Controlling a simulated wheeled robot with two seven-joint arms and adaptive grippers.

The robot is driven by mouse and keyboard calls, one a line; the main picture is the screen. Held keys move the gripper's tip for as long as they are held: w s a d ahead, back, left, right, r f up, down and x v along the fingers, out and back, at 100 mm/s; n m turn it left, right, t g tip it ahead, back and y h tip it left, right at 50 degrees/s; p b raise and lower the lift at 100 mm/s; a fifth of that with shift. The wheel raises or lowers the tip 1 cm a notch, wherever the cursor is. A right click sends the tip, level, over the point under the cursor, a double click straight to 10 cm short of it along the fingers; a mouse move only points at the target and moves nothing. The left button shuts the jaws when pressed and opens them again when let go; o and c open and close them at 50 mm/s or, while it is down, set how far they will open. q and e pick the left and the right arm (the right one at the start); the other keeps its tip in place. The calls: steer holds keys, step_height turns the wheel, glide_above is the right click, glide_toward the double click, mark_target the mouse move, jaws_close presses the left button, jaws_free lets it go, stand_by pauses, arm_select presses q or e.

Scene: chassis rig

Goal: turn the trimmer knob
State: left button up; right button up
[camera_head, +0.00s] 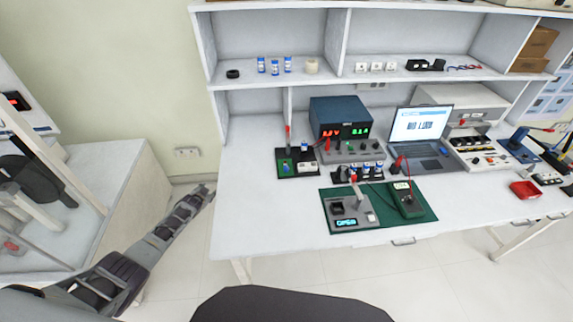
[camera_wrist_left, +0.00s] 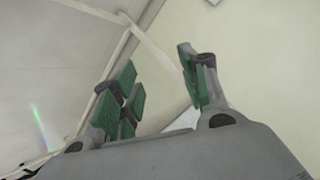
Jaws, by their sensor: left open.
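A trimmer knob is too small to make out for certain in the head view. A grey device with a lit cyan display (camera_head: 346,222) stands on a green mat (camera_head: 385,228) at the table's front. A dark handheld meter (camera_head: 405,200) with a red lead is beside it on the mat. My left gripper (camera_head: 206,193) is left of the table, apart from the mat and the devices. In the left wrist view its green-padded fingers (camera_wrist_left: 165,88) are spread, with nothing between them. My right gripper is not in view.
A blue power supply (camera_head: 340,116), a laptop (camera_head: 420,126) and a small board with a red-tipped post (camera_head: 297,163) stand behind the mat. A red tray (camera_head: 525,190) is at the right. The white table (camera_head: 260,215) is bare at its left front. Shelves stand above the table.

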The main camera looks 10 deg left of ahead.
arm_select(q)
steer(key=w+d+r+t+p, duration=0.1)
steer(key=w+r, duration=0.4)
steer(key=r, duration=0.8)
steer(key=w+d+r+m+t+h+p, duration=0.15)
steer(key=w+r, duration=0.35)
steer(key=r, duration=0.9)
steer(key=w+d+r+t+p, duration=0.15)
steer(key=w+r, duration=0.35)
steer(key=r, duration=0.8)
steer(key=s+d+f+m+g+h, duration=0.1)
steer(key=s+d+f+g+h, duration=0.15)
steer(key=s+d+g, duration=0.8)
steer(key=s+d+f+g, duration=0.1)
steer(key=s+d+g, duration=0.1)
steer(key=s, duration=0.7)
steer(key=s+d+f+m+g+y, duration=0.1)
steer(key=s+d, duration=0.3)
steer(key=s, duration=0.4)
steer(key=shift+s+f+g, duration=0.35)
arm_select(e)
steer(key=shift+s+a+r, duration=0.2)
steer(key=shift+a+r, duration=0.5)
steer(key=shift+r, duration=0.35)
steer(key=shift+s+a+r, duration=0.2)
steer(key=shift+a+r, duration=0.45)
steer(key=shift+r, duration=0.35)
